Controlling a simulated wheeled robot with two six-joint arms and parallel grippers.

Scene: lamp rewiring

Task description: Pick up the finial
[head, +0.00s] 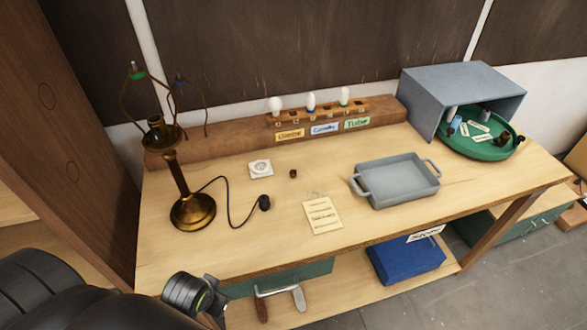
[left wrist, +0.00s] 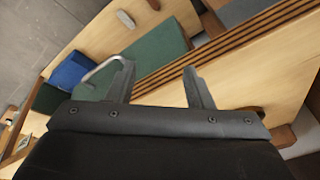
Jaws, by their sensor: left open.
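A small dark brown piece (head: 293,174) stands on the worktable, right of a white square piece; it is too small to tell whether it is the finial. The brass lamp (head: 193,210) stands upright at the table's left, with bare wire frames on top. A small tip over a green mark (head: 135,70) shows at the frame's top and may also be the finial. My left gripper (left wrist: 160,88) is open and empty, its two fingers apart. In the head view it is low, before the table's front edge, far from both pieces. My right gripper is out of view.
A grey tray (head: 397,181), a paper note (head: 322,216) and a dark cord with plug (head: 264,203) lie on the table (head: 250,245). A bulb rack (head: 330,112) stands behind. A green round tray (head: 478,148) sits by a grey box at right. A handled green drawer (left wrist: 140,50) is below.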

